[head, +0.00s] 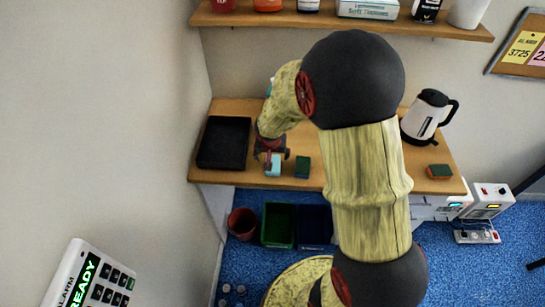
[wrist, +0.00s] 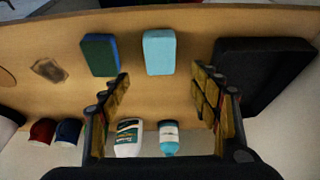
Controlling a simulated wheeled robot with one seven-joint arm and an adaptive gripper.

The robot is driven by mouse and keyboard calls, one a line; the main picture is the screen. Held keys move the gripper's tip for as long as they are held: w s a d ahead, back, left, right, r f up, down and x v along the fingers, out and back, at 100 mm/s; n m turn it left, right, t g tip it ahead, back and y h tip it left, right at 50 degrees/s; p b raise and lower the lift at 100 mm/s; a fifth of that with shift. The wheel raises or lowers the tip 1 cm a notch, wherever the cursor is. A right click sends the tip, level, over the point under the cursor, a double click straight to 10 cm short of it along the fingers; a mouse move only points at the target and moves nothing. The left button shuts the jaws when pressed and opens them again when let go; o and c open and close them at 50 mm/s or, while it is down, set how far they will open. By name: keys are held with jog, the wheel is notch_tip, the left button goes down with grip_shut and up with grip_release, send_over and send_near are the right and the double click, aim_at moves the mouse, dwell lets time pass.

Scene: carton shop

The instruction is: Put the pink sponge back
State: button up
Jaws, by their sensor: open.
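I see no pink sponge in either view. A light blue sponge (head: 273,166) lies on the wooden counter (head: 330,183) near its front edge. It also shows in the wrist view (wrist: 159,52), centred beyond my fingertips. My gripper (head: 271,154) is open and empty. In the wrist view, my gripper (wrist: 162,88) has its fingers wide apart, with nothing between them. A green and blue sponge (head: 302,168) lies just right of the light blue one; in the wrist view it is on the left (wrist: 100,55). A green and orange sponge (head: 439,171) lies farther right.
A black tray (head: 209,158) is left of my gripper. A kettle (head: 422,118) stands at the right. Green (head: 278,225) and dark blue bins and a red bucket (head: 242,224) are below.

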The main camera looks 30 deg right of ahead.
jog(key=s+a+r+n, duration=0.1)
jog(key=s+r, duration=0.1)
jog(key=r, duration=0.4)
jog(key=s+a+r, duration=0.2)
jog(key=r, duration=0.3)
jog(key=s+a+r+n+t+y, duration=0.1)
jog(key=s+a+r+n, duration=0.2)
jog(key=s, duration=0.7)
jog(key=s+a+r+n+y, duration=0.1)
jog(key=s+a+r+n, duration=0.1)
jog(key=s+a+r, duration=0.5)
notch_tip(320, 180, up, 5)
jog(key=s, duration=0.3)
jog(key=shift+a+r+n+t+y, duration=0.15)
jog(key=shift+a+n+t+y, duration=0.15)
jog(key=shift+a+n+t, duration=0.1)
notch_tip(320, 180, down, 10)
jog(key=b, duration=0.9)
jog(key=shift+r+b, duration=0.15)
jog(key=shift+b, duration=0.2)
jog(key=shift+w, duration=0.1)
